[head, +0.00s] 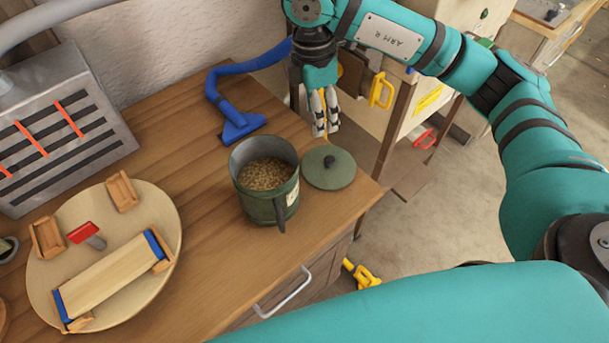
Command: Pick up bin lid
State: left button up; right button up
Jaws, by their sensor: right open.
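The bin lid (343,168) is a round, dull green disc with a dark knob on top. It lies flat on the wooden bench near its right edge, just right of the bin. The bin (247,194) is a dark green open container with a dark handle and a pale label, filled with brownish grains. My right gripper (326,130) hangs above and behind the lid, pointing down. Its fingers are open and empty, apart from the lid knob. My left gripper is out of view.
A blue hose with a nozzle (240,122) lies behind the bin. A round wooden board (165,205) with a clamped wooden piece is at the left, below a grey slotted box (105,111). The bench top (200,170) between board and bin is clear. Yellow tools (362,275) lie on the floor.

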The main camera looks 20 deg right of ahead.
send_near(329, 158)
jog(key=shift+h, duration=0.4)
notch_tip(329, 158, down, 4)
jog(key=shift+s+f+p, duration=0.1)
jog(key=shift+s+p, duration=0.05)
jog(key=shift+p, duration=0.25)
jog(key=f, duration=0.1)
jog(key=f+p, duration=0.1)
jog(key=f, duration=0.1)
jog(key=f+p, duration=0.1)
jog(key=shift+d+f, duration=0.35)
jog(key=shift+d, duration=0.05)
jog(key=shift+f, duration=0.3)
grip_shut()
